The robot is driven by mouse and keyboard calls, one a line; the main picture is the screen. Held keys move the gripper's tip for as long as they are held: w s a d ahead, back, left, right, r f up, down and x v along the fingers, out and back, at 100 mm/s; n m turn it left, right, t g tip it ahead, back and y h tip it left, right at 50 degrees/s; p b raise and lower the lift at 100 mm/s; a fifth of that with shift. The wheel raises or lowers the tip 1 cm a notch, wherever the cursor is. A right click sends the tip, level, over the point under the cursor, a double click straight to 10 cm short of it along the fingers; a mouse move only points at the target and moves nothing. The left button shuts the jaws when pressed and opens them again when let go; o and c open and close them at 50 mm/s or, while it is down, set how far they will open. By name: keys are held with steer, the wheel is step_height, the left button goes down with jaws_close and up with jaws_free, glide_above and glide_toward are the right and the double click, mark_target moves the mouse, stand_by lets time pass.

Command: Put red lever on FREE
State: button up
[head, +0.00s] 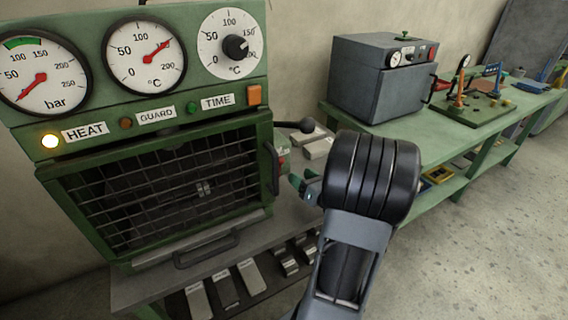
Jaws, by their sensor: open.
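The green press (160,185) with a mesh guard stands at the left. On its right side a small reddish part (283,153) shows beside a pale label; it may be the red lever, but it is too small to tell its position. I cannot read the word FREE anywhere. A lever with a black ball knob (306,126) sticks out to the right just above. My gripper (299,184) is open, just below and right of the reddish part, and looks apart from it. My black wrist hides part of the view behind it.
The guard's dark side handle (271,168) is close to my gripper. Several grey blocks (249,275) lie on the shelf below. A grey oven (378,78) stands on a green bench (440,138) to the right. The floor at the right is clear.

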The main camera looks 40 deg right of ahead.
mark_target(283, 162)
steer(key=w, duration=0.9)
steer(key=shift+w+a, duration=0.1)
steer(key=shift+a, duration=0.1)
jaws_close()
